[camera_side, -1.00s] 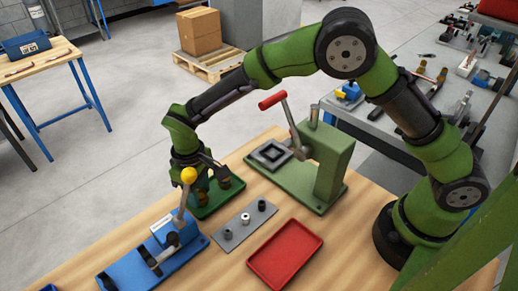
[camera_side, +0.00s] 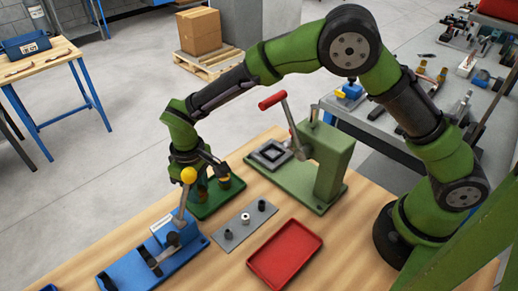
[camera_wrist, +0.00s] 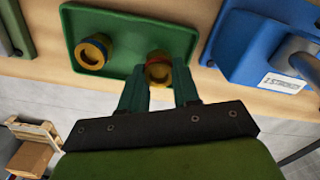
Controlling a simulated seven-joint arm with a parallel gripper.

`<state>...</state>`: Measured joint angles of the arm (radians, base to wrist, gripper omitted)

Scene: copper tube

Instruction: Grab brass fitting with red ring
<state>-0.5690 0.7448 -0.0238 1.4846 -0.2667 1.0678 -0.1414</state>
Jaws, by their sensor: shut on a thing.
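Two brass fittings sit at the green tray (camera_wrist: 70,20). One, with a dull red ring (camera_wrist: 158,70), is between the fingers of my gripper (camera_wrist: 160,64) in the wrist view, and the fingers are shut on it. The other, with a blue ring (camera_wrist: 91,53), stands apart to its left. In the side view my gripper (camera_side: 199,178) is low over the green tray (camera_side: 207,207), partly hidden by a yellow knob. I cannot tell whether the held fitting touches the tray.
A blue clamp fixture (camera_side: 150,262) with the yellow-knobbed lever (camera_side: 188,175) stands close to my gripper. A grey plate with small posts (camera_side: 240,228), a red tray (camera_side: 285,254) and a green lever press (camera_side: 328,165) are nearby. Bare wood lies at the front.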

